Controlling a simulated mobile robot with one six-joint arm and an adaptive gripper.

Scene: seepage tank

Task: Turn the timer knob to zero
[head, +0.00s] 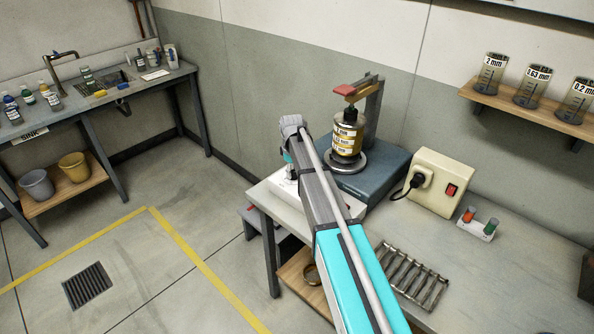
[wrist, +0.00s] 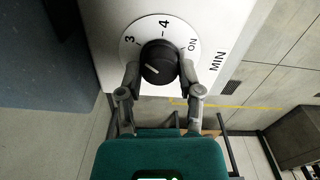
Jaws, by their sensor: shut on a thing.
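The timer knob (wrist: 158,58) is round and black, on a white dial with 3, 4 and ON printed around its upper edge, in the wrist view. A short pale line shows on the lower part of its face; I cannot tell which number it points to. MIN is printed on the white panel (wrist: 216,35) to the right. My gripper (wrist: 159,72) is shut on the knob, one finger on its left and one on its right. In the head view the white timer box (head: 284,189) is partly behind my arm; the knob is hidden there.
A blue base (head: 375,182) with a stacked cylinder (head: 347,137) stands close behind the timer box. A cream socket box (head: 436,184) with a red switch is to the right. A metal rack (head: 425,285) lies on the table. The floor to the left is mostly open.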

